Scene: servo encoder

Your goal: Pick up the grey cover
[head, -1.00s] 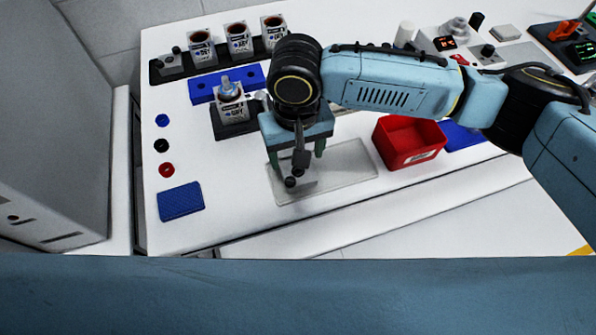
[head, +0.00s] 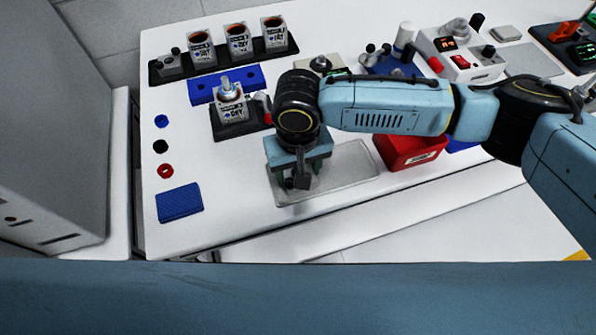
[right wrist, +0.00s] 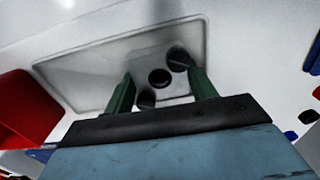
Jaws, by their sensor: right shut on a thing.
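The grey cover (right wrist: 178,87) is a small light-grey piece with dark round features, seen between the fingers in the right wrist view. It is at the tray's left end, and the gripper hides most of it in the head view. My right gripper (head: 298,180) points down at the pale tray (head: 350,166), with its green fingers closed on the cover's sides. The fingers also show in the right wrist view (right wrist: 162,84). Whether the cover touches the tray floor is unclear. My left gripper is not in view.
A red bin (head: 408,152) stands right of the tray. A black fixture with a servo-like unit (head: 230,104) is behind and left. A blue pad (head: 180,202) and small coloured rings (head: 165,171) lie left. The table between pad and tray is clear.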

